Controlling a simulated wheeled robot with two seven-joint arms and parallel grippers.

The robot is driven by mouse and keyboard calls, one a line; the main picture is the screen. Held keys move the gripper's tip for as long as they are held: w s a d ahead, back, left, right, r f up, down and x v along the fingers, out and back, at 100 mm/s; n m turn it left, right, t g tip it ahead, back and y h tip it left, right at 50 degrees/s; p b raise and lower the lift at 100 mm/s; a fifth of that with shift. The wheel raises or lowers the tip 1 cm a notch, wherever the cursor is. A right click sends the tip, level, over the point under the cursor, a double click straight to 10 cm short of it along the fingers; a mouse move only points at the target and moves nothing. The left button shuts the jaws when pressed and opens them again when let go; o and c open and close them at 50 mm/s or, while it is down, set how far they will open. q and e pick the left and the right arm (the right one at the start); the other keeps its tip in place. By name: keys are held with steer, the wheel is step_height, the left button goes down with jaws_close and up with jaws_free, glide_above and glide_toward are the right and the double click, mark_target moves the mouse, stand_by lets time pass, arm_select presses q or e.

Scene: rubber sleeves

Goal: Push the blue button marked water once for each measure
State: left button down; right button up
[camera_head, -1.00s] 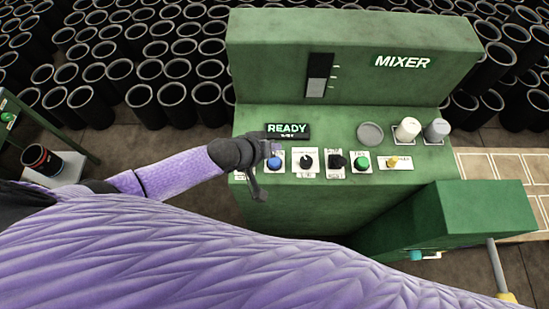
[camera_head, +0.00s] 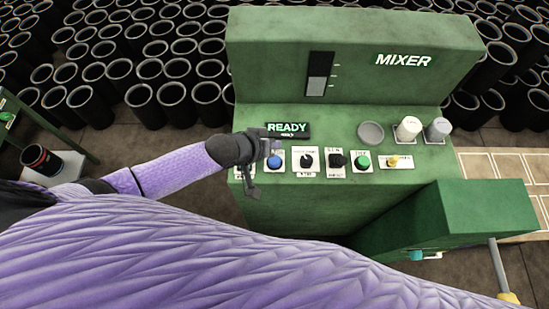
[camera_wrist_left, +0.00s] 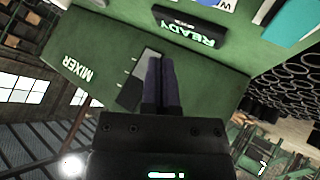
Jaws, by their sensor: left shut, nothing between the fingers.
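The blue button (camera_head: 275,162) sits on a white plate at the left end of the control row on the green mixer (camera_head: 350,118). Part of a white plate with a blue patch and a letter W (camera_wrist_left: 222,4) shows at the top edge of the left wrist view. My left gripper (camera_head: 272,148) is shut and empty, just behind and above the blue button in the head view. Its fingers also show in the left wrist view (camera_wrist_left: 161,75). I cannot tell whether they touch anything. My right gripper is not in view.
A lit READY display (camera_head: 287,128) lies close behind my left gripper. A black knob (camera_head: 306,160), a black switch (camera_head: 337,160), a green button (camera_head: 363,161) and a yellow control (camera_head: 394,162) stand to the right. Two cups (camera_head: 408,128) (camera_head: 438,129) stand farther right.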

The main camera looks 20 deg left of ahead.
mark_target(271, 161)
arm_select(q)
steer(key=r+m+b, duration=0.1)
steer(key=m, duration=0.4)
steer(key=r+m+b, duration=0.1)
steer(key=m+b, duration=0.1)
steer(key=m, duration=0.4)
steer(key=r+m+b, duration=0.1)
steer(key=m, duration=0.5)
steer(key=shift+a+r+g+h+b, duration=0.2)
steer(key=shift+g+h+b, duration=0.1)
steer(key=shift+b, duration=0.1)
steer(key=shift+f, duration=0.15)
step_height(271, 161, down, 8)
steer(key=b, duration=0.8)
steer(key=shift+f+b, duration=0.4)
steer(key=shift+r, duration=0.1)
